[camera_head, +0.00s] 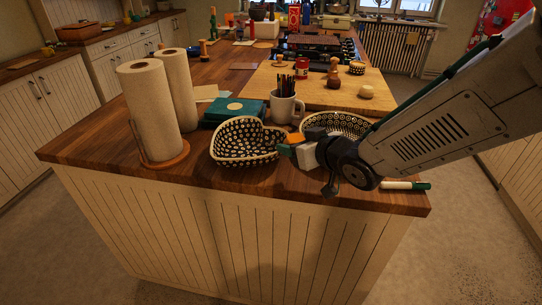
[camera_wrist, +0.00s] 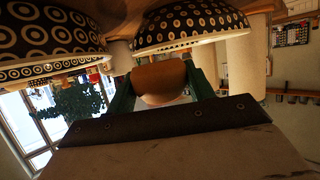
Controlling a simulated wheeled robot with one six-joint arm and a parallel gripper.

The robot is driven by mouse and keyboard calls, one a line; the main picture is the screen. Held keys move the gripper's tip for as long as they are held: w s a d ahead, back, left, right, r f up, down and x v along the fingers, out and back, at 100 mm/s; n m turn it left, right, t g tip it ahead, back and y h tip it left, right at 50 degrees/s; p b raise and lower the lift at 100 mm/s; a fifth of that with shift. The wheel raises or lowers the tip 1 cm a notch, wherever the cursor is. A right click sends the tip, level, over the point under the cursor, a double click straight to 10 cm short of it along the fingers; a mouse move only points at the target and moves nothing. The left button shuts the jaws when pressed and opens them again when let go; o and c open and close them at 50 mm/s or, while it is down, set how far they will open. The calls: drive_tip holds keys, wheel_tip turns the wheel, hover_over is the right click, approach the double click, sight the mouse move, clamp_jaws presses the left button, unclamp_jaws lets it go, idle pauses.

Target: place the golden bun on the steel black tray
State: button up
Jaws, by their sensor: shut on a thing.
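My gripper (camera_head: 290,146) is above the near edge of the wooden island, between two black-and-white patterned bowls. Its green fingers are shut on a rounded golden-brown bun (camera_wrist: 158,78), seen between them in the wrist view. In the head view the bun shows as a small orange patch (camera_head: 296,138), mostly hidden by my gripper. I cannot pick out the steel black tray for certain; dark flat metal shapes (camera_head: 318,42) lie far back on the island.
A heart-shaped bowl (camera_head: 232,157) is left of my gripper and a round bowl (camera_head: 345,120) behind it. A pencil mug (camera_head: 285,108), teal box (camera_head: 236,110) and paper rolls (camera_head: 148,110) stand nearby.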

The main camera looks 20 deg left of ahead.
sight(294, 176)
wheel_tip(294, 176, down, 8)
drive_tip(key=shift+r, duration=0.15)
idle(0.4)
drive_tip(key=o, duration=1)
drive_tip(key=shift+c, duration=0.2)
drive_tip(key=shift+r, duration=0.1)
drive_tip(key=v, duration=1.2)
